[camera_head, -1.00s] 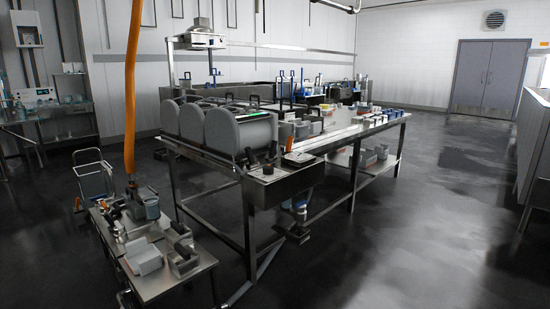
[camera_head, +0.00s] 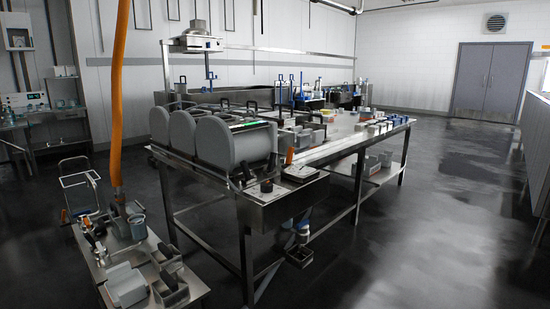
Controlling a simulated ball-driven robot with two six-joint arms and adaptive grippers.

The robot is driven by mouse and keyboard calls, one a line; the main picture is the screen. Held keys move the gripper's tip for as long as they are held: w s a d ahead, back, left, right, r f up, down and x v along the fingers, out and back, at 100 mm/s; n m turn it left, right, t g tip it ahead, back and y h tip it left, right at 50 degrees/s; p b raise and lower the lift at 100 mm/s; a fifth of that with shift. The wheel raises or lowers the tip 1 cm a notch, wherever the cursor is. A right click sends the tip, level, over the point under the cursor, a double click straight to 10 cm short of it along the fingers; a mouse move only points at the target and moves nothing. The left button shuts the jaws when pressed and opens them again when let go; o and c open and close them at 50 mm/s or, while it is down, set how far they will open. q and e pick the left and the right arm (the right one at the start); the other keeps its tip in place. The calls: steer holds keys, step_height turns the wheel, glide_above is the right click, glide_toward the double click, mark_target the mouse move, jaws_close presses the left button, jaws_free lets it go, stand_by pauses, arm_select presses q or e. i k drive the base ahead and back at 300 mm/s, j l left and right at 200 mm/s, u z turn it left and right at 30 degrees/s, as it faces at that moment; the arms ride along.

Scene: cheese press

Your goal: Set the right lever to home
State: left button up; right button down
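The cheese press (camera_head: 234,142) is a row of grey round-ended drums on a steel table, left of centre. Small dark levers (camera_head: 247,174) stand at its near right end, beside a dark round knob (camera_head: 267,186) on a steel box. An orange handle (camera_head: 290,156) stands a little to the right. I cannot tell which of these is the right lever, or how it is set. Neither of my grippers is in view.
A low steel cart (camera_head: 185,300) with grey bins stands at the lower left, under an orange hose (camera_head: 118,90). A steel bench (camera_head: 340,141) runs back to the right. The floor (camera_head: 440,210) on the right is clear. Grey double doors (camera_head: 490,83) are at the back.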

mark_target(273, 156)
steer(key=i+u, duration=0.1)
steer(key=i, duration=0.65)
steer(key=i+l+u, duration=0.1)
steer(key=i, duration=0.65)
